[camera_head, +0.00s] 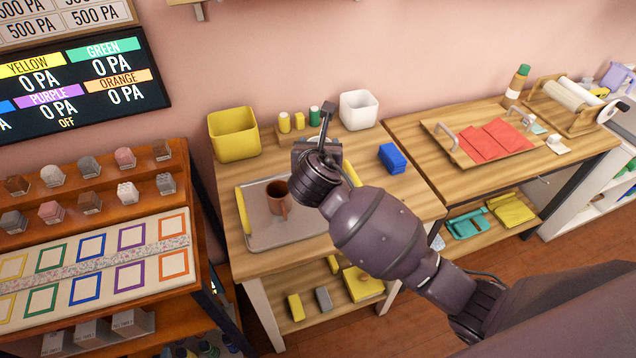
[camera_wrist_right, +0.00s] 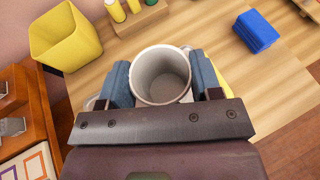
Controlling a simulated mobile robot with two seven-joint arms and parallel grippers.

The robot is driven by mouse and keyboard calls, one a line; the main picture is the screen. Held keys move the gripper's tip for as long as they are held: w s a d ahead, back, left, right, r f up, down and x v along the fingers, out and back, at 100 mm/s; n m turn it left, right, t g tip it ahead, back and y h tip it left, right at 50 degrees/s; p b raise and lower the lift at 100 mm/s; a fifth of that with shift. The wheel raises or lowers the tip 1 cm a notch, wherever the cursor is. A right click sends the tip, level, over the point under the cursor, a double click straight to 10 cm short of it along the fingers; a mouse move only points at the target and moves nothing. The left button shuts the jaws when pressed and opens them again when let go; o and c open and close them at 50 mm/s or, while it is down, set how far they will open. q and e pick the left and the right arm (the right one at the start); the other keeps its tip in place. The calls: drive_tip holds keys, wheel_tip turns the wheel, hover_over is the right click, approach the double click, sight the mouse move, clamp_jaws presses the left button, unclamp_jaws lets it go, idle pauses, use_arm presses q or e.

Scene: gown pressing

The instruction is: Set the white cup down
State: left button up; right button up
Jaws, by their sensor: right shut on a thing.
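The white cup (camera_wrist_right: 161,76) is in the right wrist view, between the blue-padded fingers of my right gripper (camera_wrist_right: 162,82), which is shut on it. I look into its open, empty mouth. In the head view my right gripper (camera_head: 320,145) is over the back part of the left wooden table (camera_head: 238,258), and the cup is hidden behind the gripper and wrist. I cannot tell whether the cup's base touches anything. My left gripper is not in view.
A brown mug (camera_head: 277,198) stands on a grey tray (camera_head: 262,236) close to my wrist. A yellow bin (camera_head: 233,134), small bottles (camera_head: 299,121), a white square container (camera_head: 358,110) and a blue block (camera_head: 392,158) stand around. Bare wood shows right of the tray.

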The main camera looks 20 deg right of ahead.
wheel_tip(320, 180, down, 10)
drive_tip(key=shift+f+b, duration=0.2)
drive_tip(key=shift+b, duration=0.9)
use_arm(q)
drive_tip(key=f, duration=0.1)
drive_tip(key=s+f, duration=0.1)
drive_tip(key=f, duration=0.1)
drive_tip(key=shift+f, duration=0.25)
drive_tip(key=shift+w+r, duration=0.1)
use_arm(e)
drive_tip(key=o, duration=1)
drive_tip(key=shift+f, duration=0.1)
drive_tip(key=shift+s+a+r, duration=0.15)
drive_tip(key=shift+s+r, duration=0.15)
drive_tip(key=shift+s, duration=0.05)
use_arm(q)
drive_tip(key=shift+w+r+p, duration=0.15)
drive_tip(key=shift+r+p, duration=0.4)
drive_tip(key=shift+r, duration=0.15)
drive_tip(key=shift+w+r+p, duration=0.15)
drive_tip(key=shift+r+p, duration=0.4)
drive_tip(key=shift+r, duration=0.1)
use_arm(e)
drive_tip(key=v, duration=1.1)
drive_tip(key=shift+s, duration=0.15)
